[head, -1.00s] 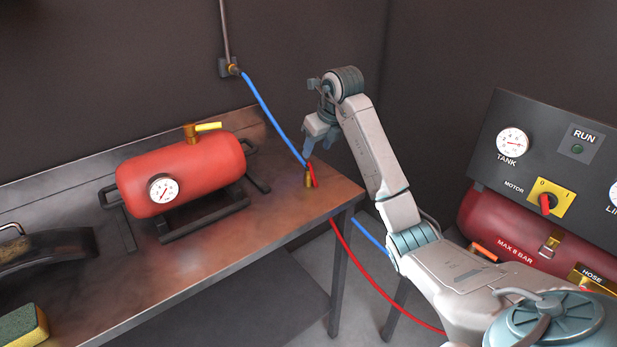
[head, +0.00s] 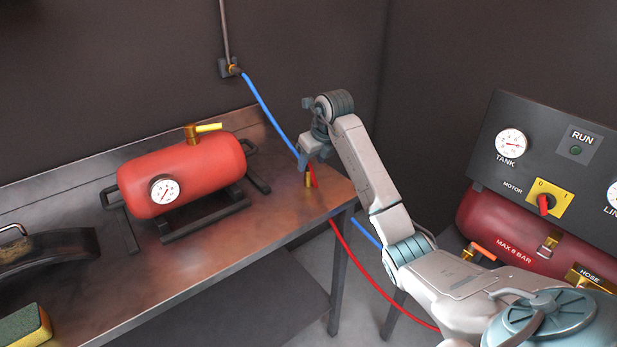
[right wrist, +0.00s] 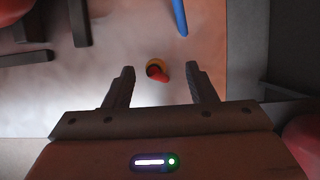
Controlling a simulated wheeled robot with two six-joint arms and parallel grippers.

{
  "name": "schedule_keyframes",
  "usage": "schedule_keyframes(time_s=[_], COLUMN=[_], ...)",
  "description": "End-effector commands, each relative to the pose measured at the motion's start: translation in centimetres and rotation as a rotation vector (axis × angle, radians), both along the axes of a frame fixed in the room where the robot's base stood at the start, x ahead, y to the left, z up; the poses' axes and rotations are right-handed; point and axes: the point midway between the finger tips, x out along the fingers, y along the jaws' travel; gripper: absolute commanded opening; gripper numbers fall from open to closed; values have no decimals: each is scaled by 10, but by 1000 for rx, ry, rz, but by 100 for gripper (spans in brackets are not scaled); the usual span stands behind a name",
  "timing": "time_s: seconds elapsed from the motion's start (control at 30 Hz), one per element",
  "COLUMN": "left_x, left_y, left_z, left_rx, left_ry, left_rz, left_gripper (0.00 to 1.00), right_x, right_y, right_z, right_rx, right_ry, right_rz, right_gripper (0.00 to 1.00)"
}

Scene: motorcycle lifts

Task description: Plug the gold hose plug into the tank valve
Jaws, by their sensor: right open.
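The gold hose plug (head: 308,181) stands near the right end of the workbench, with a red hose (head: 340,233) running from it over the edge. In the right wrist view the gold plug (right wrist: 153,66) shows from above, partly covered by its red hose (right wrist: 163,75). My right gripper (head: 305,160) is just above the plug; in the wrist view the open fingers (right wrist: 161,78) stand on either side of the plug, apart from it. The red tank (head: 205,172) with a gauge lies on the bench; its gold valve (head: 192,135) with yellow lever is on top. My left gripper is out of view.
A blue hose (head: 262,105) hangs from a wall fitting (head: 231,68) and passes behind the right gripper. A sponge (head: 25,328) and a dark curved part (head: 50,257) lie at the bench's left. A compressor panel (head: 550,165) stands at right. The bench's front middle is clear.

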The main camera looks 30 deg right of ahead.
Motion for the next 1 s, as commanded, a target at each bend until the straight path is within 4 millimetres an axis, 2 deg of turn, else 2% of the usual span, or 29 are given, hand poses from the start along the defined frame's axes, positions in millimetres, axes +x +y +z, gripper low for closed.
schedule_keyframes(time_s=[0.07, 0.2, 0.43, 0.8, 0.83, 1.0], left_x=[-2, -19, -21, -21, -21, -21], left_y=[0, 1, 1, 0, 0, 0], left_z=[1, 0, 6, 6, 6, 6], left_rx=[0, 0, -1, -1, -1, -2], left_ry=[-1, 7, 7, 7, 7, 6], left_rz=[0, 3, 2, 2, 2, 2], left_gripper=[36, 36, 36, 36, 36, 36], right_x=[1, 4, 14, 15, 15, 15], right_y=[1, 6, 9, 8, 8, 8], right_z=[-3, -17, -46, -49, -49, -49], right_rx=[1, 3, 2, 0, 0, 0], right_ry=[2, 4, 2, 0, 0, 0], right_rz=[0, 2, 1, 0, 0, 0], right_gripper=[51, 51, 51, 51, 49, 16])
